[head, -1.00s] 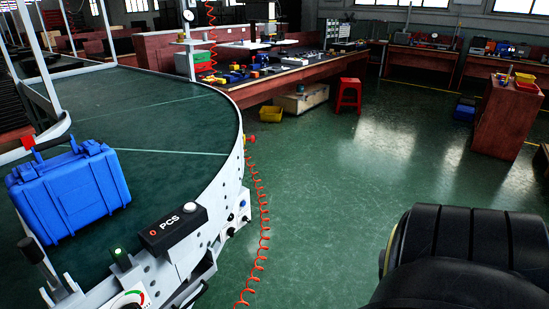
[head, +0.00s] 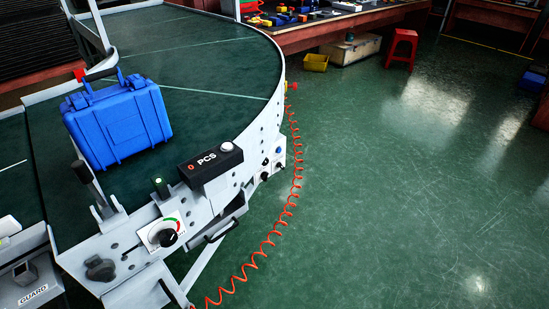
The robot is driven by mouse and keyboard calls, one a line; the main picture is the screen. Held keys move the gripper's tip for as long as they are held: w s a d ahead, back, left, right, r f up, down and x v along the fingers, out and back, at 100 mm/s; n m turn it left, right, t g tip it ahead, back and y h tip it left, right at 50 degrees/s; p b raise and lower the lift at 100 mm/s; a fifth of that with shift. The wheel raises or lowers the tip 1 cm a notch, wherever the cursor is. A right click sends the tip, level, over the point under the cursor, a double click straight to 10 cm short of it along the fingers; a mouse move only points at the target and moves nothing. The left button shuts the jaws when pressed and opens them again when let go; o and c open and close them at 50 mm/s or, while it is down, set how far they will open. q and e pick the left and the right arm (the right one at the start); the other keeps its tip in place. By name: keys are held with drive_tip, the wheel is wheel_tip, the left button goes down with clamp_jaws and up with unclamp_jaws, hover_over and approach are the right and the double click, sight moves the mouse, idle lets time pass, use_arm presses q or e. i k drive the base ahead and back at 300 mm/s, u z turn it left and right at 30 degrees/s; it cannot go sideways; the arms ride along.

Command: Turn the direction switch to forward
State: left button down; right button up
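The curved conveyor (head: 215,75) has a dark green belt and a white metal side frame. On its side is a round black knob (head: 168,239) on a white plate with a green and red arc. Farther right, a small white box (head: 273,160) carries small dark knobs and a blue spot. Its labels are too small to read, so I cannot tell which control is the direction switch or how it is set. Neither of my grippers is in view.
A blue case (head: 118,125) stands on the belt. A black counter box (head: 210,163) reads "0 PCS". A coiled red cable (head: 270,240) hangs beside the conveyor down to the floor. A red stool (head: 402,48) stands farther back. The green floor (head: 400,200) right of the conveyor is clear.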

sight(264, 176)
drive_tip(key=z, duration=2.1)
drive_tip(key=i, duration=1.7)
drive_tip(key=u, duration=2.95)
